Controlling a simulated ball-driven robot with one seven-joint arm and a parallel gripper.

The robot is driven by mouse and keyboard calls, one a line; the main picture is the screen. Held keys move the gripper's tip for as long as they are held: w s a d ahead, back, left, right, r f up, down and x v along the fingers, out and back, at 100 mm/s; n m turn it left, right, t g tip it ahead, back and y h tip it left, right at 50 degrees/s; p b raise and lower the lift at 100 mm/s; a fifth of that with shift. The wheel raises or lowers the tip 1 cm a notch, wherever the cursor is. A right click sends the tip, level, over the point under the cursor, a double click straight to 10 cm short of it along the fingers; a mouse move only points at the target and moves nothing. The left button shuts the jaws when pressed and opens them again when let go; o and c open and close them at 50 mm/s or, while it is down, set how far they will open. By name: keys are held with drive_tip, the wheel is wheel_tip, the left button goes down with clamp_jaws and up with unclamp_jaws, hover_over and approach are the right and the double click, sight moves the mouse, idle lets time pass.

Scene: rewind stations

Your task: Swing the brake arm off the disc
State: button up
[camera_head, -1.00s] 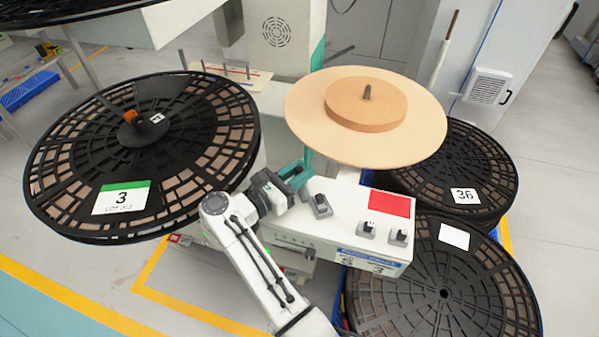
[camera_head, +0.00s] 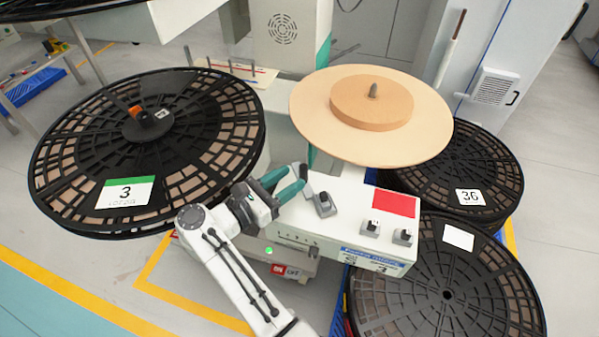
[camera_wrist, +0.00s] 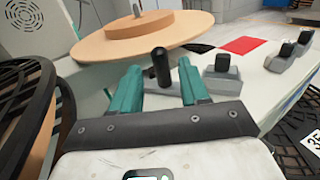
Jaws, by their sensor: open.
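My gripper (camera_head: 284,183) has teal fingers and is open beside the left end of the white control box (camera_head: 335,222), below the tan disc (camera_head: 315,120). In the wrist view, my gripper (camera_wrist: 160,73) has a black rounded upright handle (camera_wrist: 161,66) showing between its fingertips, with a gap on both sides. The handle may be the grip of the brake arm; the rest of that arm is hidden or cannot be made out. The tan disc (camera_wrist: 110,45) lies beyond the handle. I cannot tell whether any brake part touches a disc.
The control box carries grey-and-black switches (camera_head: 324,204) and a red panel (camera_head: 395,203). A large black reel marked 3 (camera_head: 125,192) stands close on the left. Black reels (camera_head: 465,195) lie on the right. Bare floor shows at the lower left.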

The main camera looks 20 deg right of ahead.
drive_tip(key=v, duration=0.5)
drive_tip(key=shift+s+a+b, duration=0.15)
drive_tip(key=shift+a+b, duration=0.15)
drive_tip(key=shift+a, duration=0.05)
drive_tip(key=shift+c, duration=0.4)
